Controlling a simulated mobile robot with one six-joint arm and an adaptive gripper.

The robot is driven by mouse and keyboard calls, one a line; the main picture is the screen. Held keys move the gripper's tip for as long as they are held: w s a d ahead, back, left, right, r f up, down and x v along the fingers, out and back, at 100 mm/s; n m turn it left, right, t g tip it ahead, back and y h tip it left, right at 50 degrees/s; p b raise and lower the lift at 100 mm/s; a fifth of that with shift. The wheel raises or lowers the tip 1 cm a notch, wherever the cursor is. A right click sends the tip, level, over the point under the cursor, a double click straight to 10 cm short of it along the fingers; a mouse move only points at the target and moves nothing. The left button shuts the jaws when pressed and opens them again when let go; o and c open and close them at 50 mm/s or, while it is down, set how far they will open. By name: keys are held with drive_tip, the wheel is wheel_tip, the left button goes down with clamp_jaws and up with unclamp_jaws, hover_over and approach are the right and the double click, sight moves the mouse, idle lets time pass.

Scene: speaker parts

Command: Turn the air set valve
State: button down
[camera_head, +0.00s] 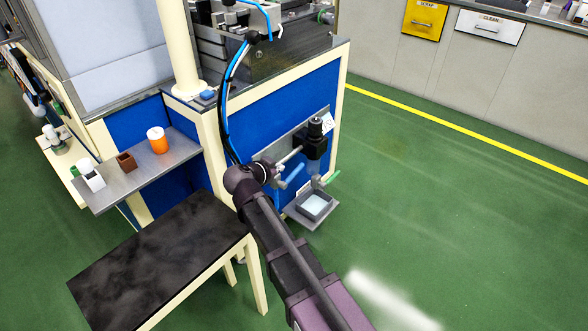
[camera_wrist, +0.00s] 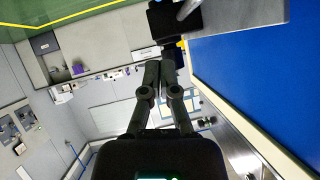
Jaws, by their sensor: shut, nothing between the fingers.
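The air set (camera_head: 315,140), a black unit with a dark knob on top and a clear bowl below, is mounted on the blue side panel of the machine bench. A blue handle-like part (camera_head: 292,177) shows to its left and a green part (camera_head: 333,178) to its lower right; I cannot tell which is the valve. In the wrist view a black block (camera_wrist: 176,22) with a silver pipe stands just beyond the fingertips. My gripper (camera_wrist: 160,68) is shut and empty, seemingly apart from that block. In the head view my arm mostly hides the fingers.
A small tray (camera_head: 314,207) sits below the air set. Blue hoses (camera_head: 226,100) hang down to its left. A dark-topped table (camera_head: 155,260) and a grey shelf (camera_head: 140,172) with an orange-white cup (camera_head: 157,141) lie to the left. Green floor is clear on the right.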

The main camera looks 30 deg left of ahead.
sight(297, 168)
drive_tip(key=shift+w, duration=0.1)
drive_tip(key=shift+s+a+f+b+x, duration=0.1)
drive_tip(key=shift+s+f+b+x, duration=0.25)
drive_tip(key=shift+b+x, duration=1.45)
drive_tip(key=shift+s+a+f+b+x, duration=0.1)
drive_tip(key=shift+f+b+x, duration=0.7)
drive_tip(key=shift+x, duration=1.65)
drive_tip(key=shift+s+f+b+x, duration=0.1)
drive_tip(key=shift+s+b+x, duration=0.15)
drive_tip(key=shift+b+x, duration=1.65)
drive_tip(key=shift+w+f, duration=0.1)
drive_tip(key=shift+w, duration=0.1)
drive_tip(key=shift+s+a+p, duration=0.15)
drive_tip(key=shift+a+p, duration=0.05)
drive_tip(key=shift+p, duration=0.25)
